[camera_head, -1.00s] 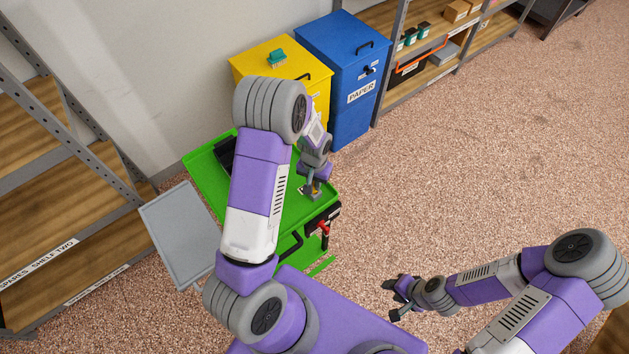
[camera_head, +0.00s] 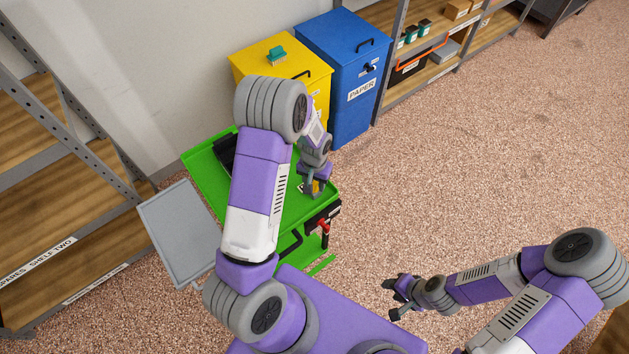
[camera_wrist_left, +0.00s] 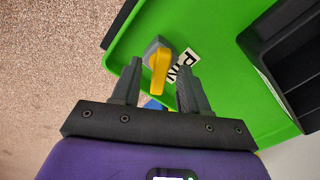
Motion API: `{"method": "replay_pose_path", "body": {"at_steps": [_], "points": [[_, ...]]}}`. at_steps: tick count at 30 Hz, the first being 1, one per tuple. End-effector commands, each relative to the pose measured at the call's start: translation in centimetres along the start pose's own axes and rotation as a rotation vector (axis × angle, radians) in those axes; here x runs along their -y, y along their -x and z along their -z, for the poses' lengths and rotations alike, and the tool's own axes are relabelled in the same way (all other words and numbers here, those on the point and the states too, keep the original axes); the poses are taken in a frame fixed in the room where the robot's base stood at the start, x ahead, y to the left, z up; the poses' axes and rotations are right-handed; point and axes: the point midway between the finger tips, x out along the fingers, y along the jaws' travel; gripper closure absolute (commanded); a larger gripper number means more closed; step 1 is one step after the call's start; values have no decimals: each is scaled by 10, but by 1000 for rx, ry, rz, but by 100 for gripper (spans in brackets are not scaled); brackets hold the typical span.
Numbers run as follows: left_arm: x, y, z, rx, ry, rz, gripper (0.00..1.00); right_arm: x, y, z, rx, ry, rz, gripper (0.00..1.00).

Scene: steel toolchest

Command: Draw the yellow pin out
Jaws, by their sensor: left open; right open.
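The yellow pin (camera_wrist_left: 160,72) shows in the left wrist view, at a grey block (camera_wrist_left: 156,45) beside a white label on the green toolchest top (camera_wrist_left: 215,30). My left gripper (camera_wrist_left: 158,85) is open, with one finger on each side of the pin in that view. I cannot tell whether the fingers touch it. In the head view my left gripper (camera_head: 313,188) is over the front right part of the green top (camera_head: 290,215), and the pin is mostly hidden there. My right gripper (camera_head: 394,299) is open and empty above the floor, right of the toolchest.
A black tray (camera_head: 225,153) lies on the green top, partly behind my left arm. A grey side panel (camera_head: 180,235) is on the left. A yellow bin (camera_head: 262,62) and blue paper bin (camera_head: 345,60) stand behind. The floor at right is clear.

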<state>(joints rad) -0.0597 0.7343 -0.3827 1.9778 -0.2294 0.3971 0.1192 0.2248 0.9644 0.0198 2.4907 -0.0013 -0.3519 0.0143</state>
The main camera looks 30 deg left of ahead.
Motion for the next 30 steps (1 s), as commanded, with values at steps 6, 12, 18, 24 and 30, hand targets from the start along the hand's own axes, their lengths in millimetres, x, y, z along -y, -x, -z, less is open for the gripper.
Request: {"method": "replay_pose_path", "body": {"at_steps": [6,12,18,24,30], "points": [[0,17,1,-4,0,0,56,1,4,0,0,0,0,57],[0,52,1,-4,0,-1,56,4,10,0,0,0,0,57],[0,73,0,-2,0,0,56,5,14,-1,0,0,0,57],[0,76,0,1,0,0,56,5,14,-1,0,0,0,57],[0,76,0,0,0,0,56,5,14,-1,0,0,0,57]]}}
